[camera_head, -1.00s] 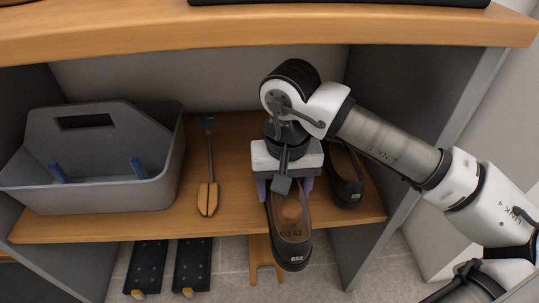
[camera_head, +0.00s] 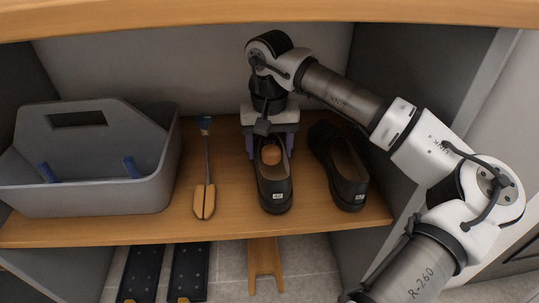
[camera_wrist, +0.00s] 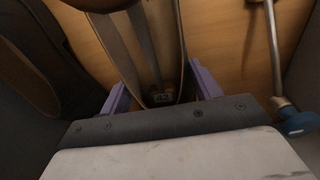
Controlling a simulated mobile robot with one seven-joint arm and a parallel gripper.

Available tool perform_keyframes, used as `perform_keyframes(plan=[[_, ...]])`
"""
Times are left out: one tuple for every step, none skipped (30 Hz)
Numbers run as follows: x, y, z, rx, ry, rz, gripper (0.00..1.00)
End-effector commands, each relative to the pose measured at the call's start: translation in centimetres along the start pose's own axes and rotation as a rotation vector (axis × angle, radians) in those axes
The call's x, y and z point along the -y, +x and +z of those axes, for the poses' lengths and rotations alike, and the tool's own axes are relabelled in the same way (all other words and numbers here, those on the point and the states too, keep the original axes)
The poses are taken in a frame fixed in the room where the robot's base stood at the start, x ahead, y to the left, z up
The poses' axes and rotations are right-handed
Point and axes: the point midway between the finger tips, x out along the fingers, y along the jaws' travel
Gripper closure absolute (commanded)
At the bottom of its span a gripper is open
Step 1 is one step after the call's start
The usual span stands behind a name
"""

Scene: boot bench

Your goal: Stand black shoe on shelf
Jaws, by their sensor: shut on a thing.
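The black shoe (camera_head: 276,194) is upright on the wooden shelf (camera_head: 225,230), heel towards the front edge and a small white label on its heel. Whether its sole rests fully on the board I cannot tell. My gripper (camera_head: 270,148) points down over its far part, with a purple finger on each side, shut on the shoe. The toe is hidden under the gripper. In the wrist view the shoe (camera_wrist: 158,45) lies between the fingers (camera_wrist: 160,90). A matching black shoe (camera_head: 348,188) stands to the right, apart from the held one.
A grey caddy (camera_head: 90,195) fills the shelf's left. A grey side panel (camera_head: 405,110) bounds the right. An upper board (camera_head: 270,14) overhangs. Dark mats (camera_head: 188,272) and a wooden piece (camera_head: 265,262) lie below.

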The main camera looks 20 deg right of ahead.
Motion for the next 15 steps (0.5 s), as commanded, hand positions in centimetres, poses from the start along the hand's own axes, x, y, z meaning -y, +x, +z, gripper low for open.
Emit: perform_keyframes(plan=[[0.02, 1.12, 0.02, -0.001, 0.000, -0.001, 0.71], [0.02, 1.37, 0.02, -0.001, 0.000, -0.001, 0.71], [0.01, 1.55, 0.02, -0.001, 0.000, -0.001, 0.71], [0.01, 1.59, 0.02, -0.002, 0.000, 0.000, 0.71], [0.01, 1.57, 0.01, -0.002, 0.000, 0.000, 0.71], [0.01, 1.51, 0.01, -0.002, 0.000, 0.000, 0.71], [0.00, 1.47, 0.01, -0.002, 0.000, 0.000, 0.71], [0.00, 1.45, 0.01, -0.002, 0.000, 0.000, 0.71], [0.00, 1.45, 0.01, -0.002, 0.000, 0.000, 0.71], [0.00, 1.45, 0.01, -0.002, 0.000, 0.000, 0.71], [0.00, 1.47, 0.02, -0.002, 0.000, 0.000, 0.71], [0.00, 1.55, 0.02, -0.002, 0.000, 0.000, 0.71], [0.00, 1.65, 0.02, -0.002, 0.000, 0.000, 0.71], [-0.01, 1.68, 0.04, 0.000, 0.000, 0.000, 0.34], [0.00, 1.65, 0.04, 0.000, 0.000, 0.000, 0.29]])
